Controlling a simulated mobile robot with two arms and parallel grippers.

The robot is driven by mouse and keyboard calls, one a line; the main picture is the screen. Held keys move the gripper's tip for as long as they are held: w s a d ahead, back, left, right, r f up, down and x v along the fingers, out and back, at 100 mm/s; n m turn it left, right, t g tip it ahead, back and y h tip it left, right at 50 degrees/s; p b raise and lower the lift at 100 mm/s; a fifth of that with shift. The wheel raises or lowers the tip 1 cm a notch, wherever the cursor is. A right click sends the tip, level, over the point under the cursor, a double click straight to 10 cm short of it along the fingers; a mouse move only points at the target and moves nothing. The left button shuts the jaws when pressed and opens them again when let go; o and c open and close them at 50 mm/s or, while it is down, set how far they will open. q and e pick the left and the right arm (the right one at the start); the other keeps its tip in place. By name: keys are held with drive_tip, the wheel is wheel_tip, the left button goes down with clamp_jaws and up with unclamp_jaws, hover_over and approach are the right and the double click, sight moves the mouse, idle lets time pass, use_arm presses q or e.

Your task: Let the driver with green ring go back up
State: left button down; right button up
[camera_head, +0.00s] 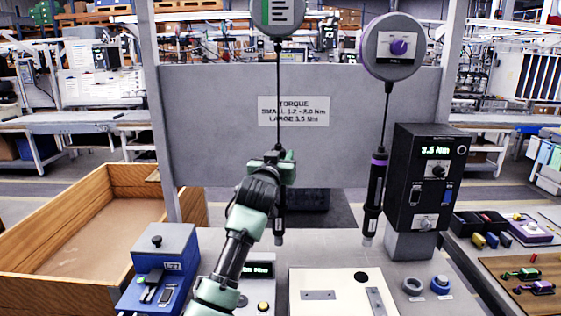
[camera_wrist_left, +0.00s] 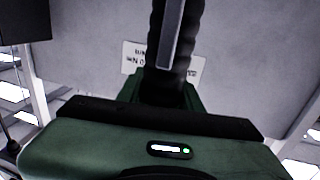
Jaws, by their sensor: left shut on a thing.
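The driver with the green ring (camera_head: 279,226) hangs upright on a cable under the balancer with the green label (camera_head: 277,14). My left gripper (camera_head: 280,160) is shut around its upper body, and only its lower end shows below my wrist. The ring itself cannot be told apart from my green gripper parts. In the left wrist view the driver's dark ribbed body (camera_wrist_left: 157,50) stands between the fingers. My right gripper is not in view.
A second driver with a purple ring (camera_head: 374,195) hangs to the right under the purple balancer (camera_head: 391,47). Beside it stands a black torque controller (camera_head: 424,175). A blue device (camera_head: 160,262), a white fixture (camera_head: 330,297) and a wooden crate (camera_head: 60,205) are lower down. A grey panel (camera_head: 220,125) is behind.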

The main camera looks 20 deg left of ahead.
use_arm(q)
drive_tip(key=c, duration=0.9)
unclamp_jaws()
drive_tip(key=shift+o, duration=0.5)
drive_tip(key=shift+f, duration=0.15)
drive_tip(key=o, duration=0.8)
drive_tip(key=shift+r, duration=0.2)
